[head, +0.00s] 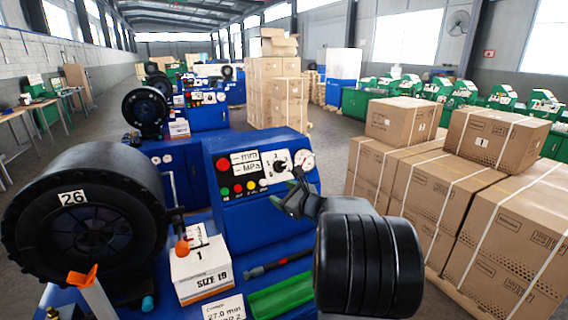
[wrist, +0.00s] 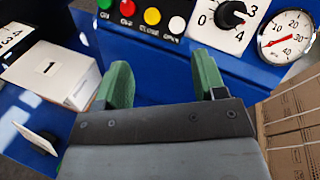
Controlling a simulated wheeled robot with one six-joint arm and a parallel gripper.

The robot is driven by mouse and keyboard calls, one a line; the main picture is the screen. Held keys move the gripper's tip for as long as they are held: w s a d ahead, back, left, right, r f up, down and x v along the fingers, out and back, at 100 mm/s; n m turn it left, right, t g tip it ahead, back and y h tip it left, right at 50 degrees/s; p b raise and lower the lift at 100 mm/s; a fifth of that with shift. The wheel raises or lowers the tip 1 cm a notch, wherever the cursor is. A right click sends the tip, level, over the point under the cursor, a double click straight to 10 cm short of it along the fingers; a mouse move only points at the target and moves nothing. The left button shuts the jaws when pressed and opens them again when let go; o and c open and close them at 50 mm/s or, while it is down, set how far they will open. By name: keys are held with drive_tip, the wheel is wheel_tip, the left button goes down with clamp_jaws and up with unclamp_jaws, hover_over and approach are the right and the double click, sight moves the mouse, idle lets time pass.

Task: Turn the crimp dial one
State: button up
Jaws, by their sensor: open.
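The crimp dial is a black knob on a white numbered plate, on the sloped blue panel. It shows in the head view (head: 278,165) and at the top of the wrist view (wrist: 230,14). The numbers 0, 3 and 4 are readable in the wrist view; the plate's top is cut off and the exact setting is hard to tell. My gripper (head: 294,190) is in front of the panel, just below the dial. In the wrist view my gripper (wrist: 160,80) has its green fingers apart with nothing between them, below and left of the knob and not touching it.
A pressure gauge (wrist: 286,37) sits right of the dial. Coloured buttons (wrist: 151,15) lie to its left. A white box (head: 199,268) labelled SIZE 19 and a large black crimp head (head: 85,225) stand left. Stacked cartons (head: 455,190) stand at right.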

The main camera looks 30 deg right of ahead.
sight(283, 166)
drive_tip(key=d+r+m+t+h, duration=0.1)
drive_tip(key=d+m+t+h, duration=0.1)
drive_tip(key=d+m+h, duration=0.45)
drive_tip(key=w+y+p, duration=0.1)
drive_tip(key=w, duration=0.3)
drive_tip(key=w+d+n+y+p, duration=0.1)
drive_tip(key=w+p, duration=0.1)
drive_tip(key=w, duration=0.2)
drive_tip(key=w+d+y+p, duration=0.1)
drive_tip(key=w+p, duration=0.1)
drive_tip(key=w, duration=0.3)
drive_tip(key=shift+d+r, duration=0.1)
drive_tip(key=shift+d, duration=0.05)
drive_tip(key=shift+c, duration=0.2)
drive_tip(key=c, duration=0.9)
drive_tip(key=shift+n, duration=0.25)
